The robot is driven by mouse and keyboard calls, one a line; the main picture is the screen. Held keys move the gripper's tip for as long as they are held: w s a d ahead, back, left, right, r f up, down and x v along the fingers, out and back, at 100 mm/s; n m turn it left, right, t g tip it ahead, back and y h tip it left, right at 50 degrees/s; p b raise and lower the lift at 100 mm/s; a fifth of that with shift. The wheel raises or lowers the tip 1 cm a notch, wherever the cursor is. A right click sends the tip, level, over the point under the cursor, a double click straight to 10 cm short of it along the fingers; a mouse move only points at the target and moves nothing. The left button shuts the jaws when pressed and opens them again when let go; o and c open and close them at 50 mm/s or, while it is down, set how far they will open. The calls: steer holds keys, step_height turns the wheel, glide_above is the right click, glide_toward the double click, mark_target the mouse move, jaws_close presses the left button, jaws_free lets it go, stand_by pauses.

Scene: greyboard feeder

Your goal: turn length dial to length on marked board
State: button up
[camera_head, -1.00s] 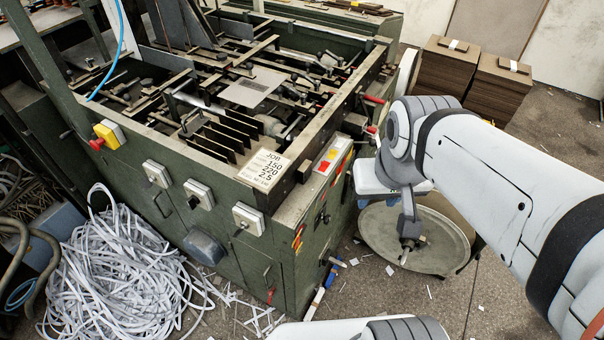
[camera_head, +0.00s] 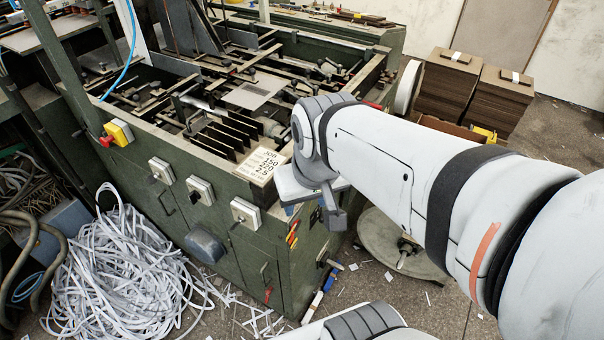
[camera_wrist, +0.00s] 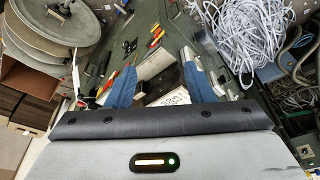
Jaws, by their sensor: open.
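The marked board (camera_head: 260,166) is a pale card headed JOB on the machine's near corner. It reads about 150, 220 and 2.5; its small labels are unreadable. In the wrist view the board (camera_wrist: 176,98) shows partly, cut off by my gripper's body. Three square pale plates with dark knobs sit on the green front: a left dial (camera_head: 161,171), a middle dial (camera_head: 200,190) and a right dial (camera_head: 245,213). I cannot tell which sets length. My gripper (camera_wrist: 160,68) has two blue fingers apart, with nothing between them. It hangs right of the board, apart from the dials.
A red button on a yellow box (camera_head: 118,133) is left of the dials. White paper strips (camera_head: 120,260) heap on the floor below. A round pale disc (camera_head: 375,245) stands under my arm. Board stacks (camera_head: 445,88) stand back right. Bars and fins fill the machine top.

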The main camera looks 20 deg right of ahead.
steer(key=f+m+g+y+b, duration=0.1)
steer(key=f, duration=0.2)
steer(key=w+f+m+g+y+b, duration=0.1)
steer(key=f+b, duration=0.1)
steer(key=f, duration=0.2)
steer(key=d+f+m+g+y+b, duration=0.1)
steer(key=f+m, duration=0.1)
steer(key=f, duration=0.1)
steer(key=shift+w+f+g+y+b, duration=0.15)
steer(key=shift+w+g+y+b, duration=0.15)
steer(key=shift+b, duration=0.05)
steer(key=m+t+y+b, duration=0.7)
steer(key=m+t+b, duration=0.7)
steer(key=m, duration=0.7)
glide_toward(321, 217)
steer(key=shift+t, duration=0.4)
steer(key=w+a, duration=0.1)
steer(key=w, duration=0.1)
steer(key=w+a+f+p, duration=0.1)
steer(key=w, duration=0.1)
steer(key=w+a+f, duration=0.1)
steer(key=w+a, duration=0.1)
steer(key=shift+f, duration=0.1)
